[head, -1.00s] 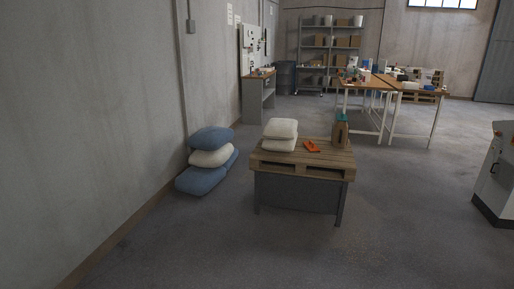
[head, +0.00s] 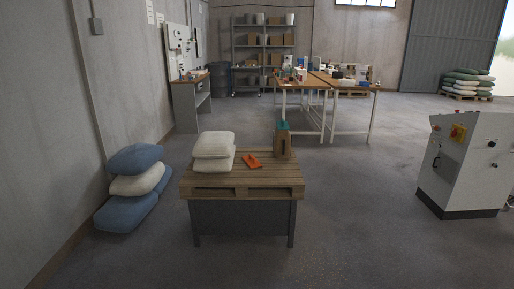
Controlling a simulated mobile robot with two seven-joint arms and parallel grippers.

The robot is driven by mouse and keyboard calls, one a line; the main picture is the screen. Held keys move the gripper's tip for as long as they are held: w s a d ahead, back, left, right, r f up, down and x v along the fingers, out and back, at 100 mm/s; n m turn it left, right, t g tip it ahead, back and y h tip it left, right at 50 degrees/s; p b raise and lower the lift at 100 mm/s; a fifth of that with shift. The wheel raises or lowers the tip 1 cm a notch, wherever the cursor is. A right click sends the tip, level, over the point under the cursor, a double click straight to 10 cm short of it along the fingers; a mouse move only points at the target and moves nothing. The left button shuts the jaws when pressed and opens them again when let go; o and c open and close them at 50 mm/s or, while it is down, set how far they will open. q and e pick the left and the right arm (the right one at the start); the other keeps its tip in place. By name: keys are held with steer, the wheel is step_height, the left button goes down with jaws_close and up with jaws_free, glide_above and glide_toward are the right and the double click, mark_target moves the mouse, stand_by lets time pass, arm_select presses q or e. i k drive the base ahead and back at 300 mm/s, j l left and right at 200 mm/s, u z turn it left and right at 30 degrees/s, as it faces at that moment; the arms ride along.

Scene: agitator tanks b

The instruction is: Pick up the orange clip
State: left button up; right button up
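The orange clip (head: 252,161) lies flat on the wooden pallet top (head: 226,184) of a low grey stand. It lies between a stack of white sacks (head: 214,152) on its left and a brown container with a teal top (head: 283,141) on its right. It appears apart from both. Neither of my grippers shows in the head view.
Blue and white sacks (head: 132,185) are piled on the floor by the left wall. A white control cabinet (head: 465,165) stands at the right. Work tables (head: 301,84) and a shelf rack (head: 263,58) stand farther back.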

mark_target(252, 162)
steer(key=i, duration=1.3)
steer(key=i+j+z, duration=0.1)
steer(key=i+z, duration=0.15)
steer(key=i, duration=1.05)
steer(key=i+l, duration=0.1)
steer(key=i, duration=0.5)
steer(key=i+l, duration=0.1)
steer(key=i, duration=0.45)
steer(key=u, duration=0.2)
steer(key=i+j, duration=0.05)
